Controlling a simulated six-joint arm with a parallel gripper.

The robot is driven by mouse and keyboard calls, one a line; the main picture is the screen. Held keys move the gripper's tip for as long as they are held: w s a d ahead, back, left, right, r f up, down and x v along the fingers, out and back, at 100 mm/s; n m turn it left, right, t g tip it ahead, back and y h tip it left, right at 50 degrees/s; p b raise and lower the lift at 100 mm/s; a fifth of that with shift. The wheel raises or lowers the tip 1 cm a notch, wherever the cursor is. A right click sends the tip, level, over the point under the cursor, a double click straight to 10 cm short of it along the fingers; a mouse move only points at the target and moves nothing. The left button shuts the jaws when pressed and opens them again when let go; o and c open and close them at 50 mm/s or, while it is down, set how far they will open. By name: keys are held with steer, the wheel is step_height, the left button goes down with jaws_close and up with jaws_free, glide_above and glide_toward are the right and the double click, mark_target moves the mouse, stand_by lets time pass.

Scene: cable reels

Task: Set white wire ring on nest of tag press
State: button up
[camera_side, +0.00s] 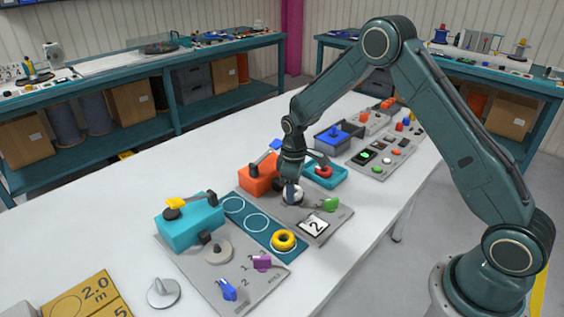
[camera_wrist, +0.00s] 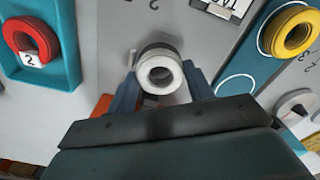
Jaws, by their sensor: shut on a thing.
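The white wire ring (camera_side: 293,196) is between the fingers of my gripper (camera_side: 290,186), just in front of the orange machine (camera_side: 259,176) with a lever. In the wrist view the white ring (camera_wrist: 160,75) sits between both fingertips of my gripper (camera_wrist: 161,84), which is shut on it. A dark round part (camera_wrist: 158,49) shows right behind the ring; I cannot tell whether the ring rests on it or is apart.
A teal machine (camera_side: 190,222) with a yellow lever stands to the left. A yellow ring (camera_side: 283,240) lies on a teal strip with white circles (camera_side: 257,222). A red ring (camera_side: 323,171) is in a teal tray (camera_side: 336,179) behind.

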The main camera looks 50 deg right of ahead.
steer(key=shift+f, duration=0.35)
steer(key=o, duration=1.1)
steer(key=shift+c, duration=0.2)
steer(key=shift+r, duration=0.1)
step_height(320, 180, up, 8)
